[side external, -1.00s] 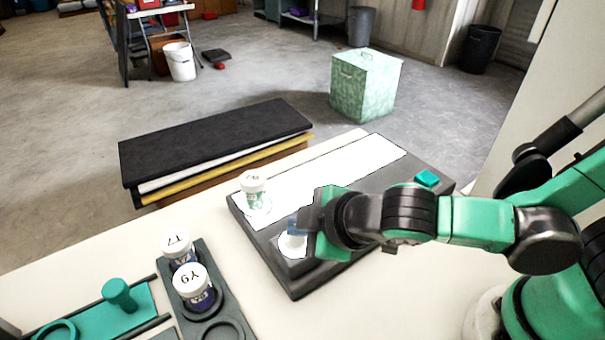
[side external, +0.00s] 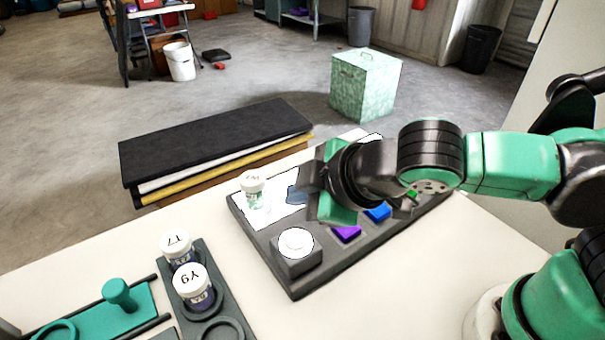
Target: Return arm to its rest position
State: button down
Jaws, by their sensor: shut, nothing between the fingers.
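My gripper (side external: 299,190) is in the side external view, above the dark panel (side external: 268,257) on the table. Its fingers are small and partly lost against the panel, and they hold nothing. It is to the right of a white-lidded jar (side external: 253,190) that stands on the panel's white strip, apart from it. A round white disc (side external: 296,242) on a raised dark block sits in front of the gripper. My wrist hides much of the white strip.
Two white-lidded jars, one at the back (side external: 177,249) and one in front (side external: 193,287), stand in a dark rack (side external: 243,309) with an empty round seat. A teal slide with a knob (side external: 119,293) is at lower left. The table is clear right of the panel.

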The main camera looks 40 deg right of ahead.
jog(key=d+m+g+h, duration=0.1)
jog(key=d+m+g, duration=0.1)
jog(key=d+m, duration=0.9)
jog(key=d, duration=0.5)
jog(key=shift+s+f+h, duration=0.2)
jog(key=shift+s+h, duration=0.05)
jog(key=shift+h, duration=0.15)
dwell(1.3)
